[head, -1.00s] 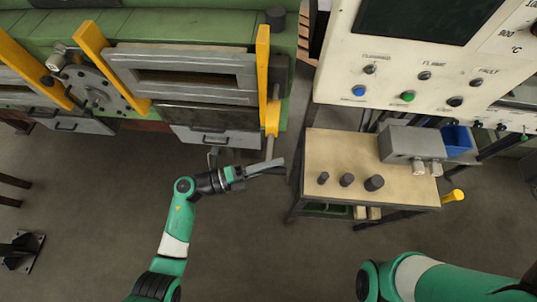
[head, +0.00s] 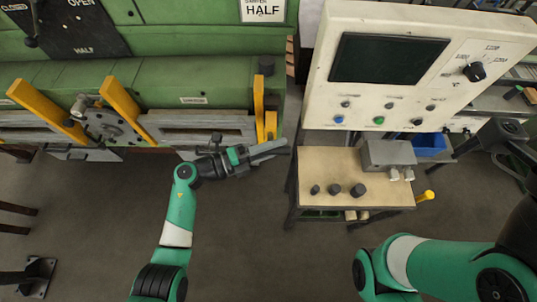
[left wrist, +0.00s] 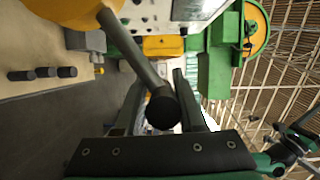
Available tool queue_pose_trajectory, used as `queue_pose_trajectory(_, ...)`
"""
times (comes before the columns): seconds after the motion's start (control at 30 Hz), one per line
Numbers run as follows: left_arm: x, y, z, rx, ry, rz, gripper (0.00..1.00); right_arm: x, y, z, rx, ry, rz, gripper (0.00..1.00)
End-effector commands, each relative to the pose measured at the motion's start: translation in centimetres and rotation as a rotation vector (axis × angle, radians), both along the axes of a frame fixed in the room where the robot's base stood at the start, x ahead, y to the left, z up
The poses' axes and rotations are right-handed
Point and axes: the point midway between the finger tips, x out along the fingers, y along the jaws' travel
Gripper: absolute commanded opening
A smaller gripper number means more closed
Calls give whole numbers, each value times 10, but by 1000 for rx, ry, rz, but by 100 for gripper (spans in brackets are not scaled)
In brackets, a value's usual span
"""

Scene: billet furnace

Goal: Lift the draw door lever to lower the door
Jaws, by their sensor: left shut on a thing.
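The draw door lever shows in the left wrist view as a grey rod (left wrist: 130,50) running from a yellow hub (left wrist: 75,12) to a dark round end (left wrist: 162,112). My left gripper (left wrist: 155,95) has its fingers on either side of the rod near that end and is shut on it. In the head view the left gripper (head: 268,152) is just below the yellow lever part (head: 271,125) at the furnace's right end. The gripper mostly hides the rod there. My right gripper is out of view.
Yellow bars (head: 120,103) stick out of the furnace. The floor below is clear.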

Motion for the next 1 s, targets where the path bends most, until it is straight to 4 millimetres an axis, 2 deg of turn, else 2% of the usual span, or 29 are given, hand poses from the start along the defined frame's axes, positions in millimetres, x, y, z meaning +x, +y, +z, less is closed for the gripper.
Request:
queue_pose_trajectory(0.1,6,1,2,6,-2,11,0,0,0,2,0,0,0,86)
queue_pose_trajectory(0.5,7,1,0,9,1,11,0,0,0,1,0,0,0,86)
queue_pose_trajectory(0.53,7,1,0,9,1,11,42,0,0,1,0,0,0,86)
queue_pose_trajectory(0.63,6,0,1,8,0,9,59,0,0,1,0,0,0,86)
queue_pose_trajectory(1.0,3,4,2,4,1,6,59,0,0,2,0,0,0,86)
